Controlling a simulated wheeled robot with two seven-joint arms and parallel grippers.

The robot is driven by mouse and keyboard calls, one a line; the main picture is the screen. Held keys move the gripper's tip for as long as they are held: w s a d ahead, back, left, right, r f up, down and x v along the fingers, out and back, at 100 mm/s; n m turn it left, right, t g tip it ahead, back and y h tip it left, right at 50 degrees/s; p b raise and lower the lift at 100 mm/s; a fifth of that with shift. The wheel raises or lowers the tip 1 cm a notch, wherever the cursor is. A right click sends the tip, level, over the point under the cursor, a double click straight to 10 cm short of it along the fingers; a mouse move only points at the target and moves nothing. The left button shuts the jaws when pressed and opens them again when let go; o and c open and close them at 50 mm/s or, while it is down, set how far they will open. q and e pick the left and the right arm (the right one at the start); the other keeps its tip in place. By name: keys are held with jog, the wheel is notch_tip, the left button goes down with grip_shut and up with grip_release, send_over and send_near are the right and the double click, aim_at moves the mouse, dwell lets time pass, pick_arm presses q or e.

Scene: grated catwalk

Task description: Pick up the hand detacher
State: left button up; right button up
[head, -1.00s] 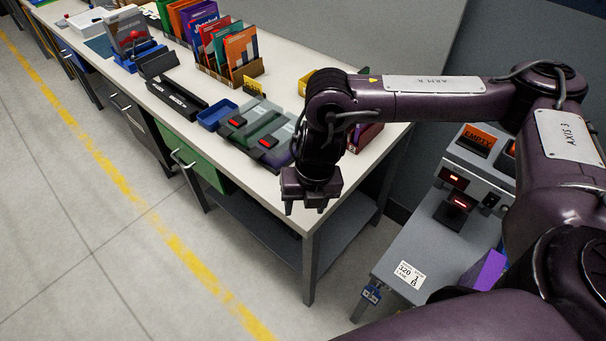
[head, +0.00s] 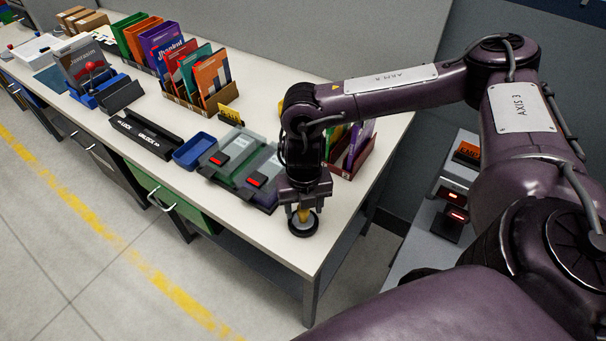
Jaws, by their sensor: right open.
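A small upright object with a round black base and a yellow stem, which looks like the hand detacher (head: 303,228), stands near the table's front right corner. My right gripper (head: 304,208) is directly above it, pointing down. Its fingers are open, one on each side of the yellow stem. I cannot tell whether they touch it. The top of the object is hidden by the gripper. My left gripper is not in view.
Left of the gripper lie two grey-green pads with red displays (head: 241,166), a blue tray (head: 194,150) and a black LOCK/UNLOCK bar (head: 148,135). A maroon case holder (head: 352,168) is behind the wrist. The white tabletop (head: 285,257) in front is bare.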

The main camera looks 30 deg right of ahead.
notch_tip(320, 180, down, 2)
jog(key=shift+w+f, duration=0.1)
jog(key=shift+f, duration=0.3)
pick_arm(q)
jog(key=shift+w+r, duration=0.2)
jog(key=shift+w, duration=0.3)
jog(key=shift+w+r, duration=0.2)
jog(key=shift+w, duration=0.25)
pick_arm(e)
jog(key=shift+r, duration=0.1)
grip_shut()
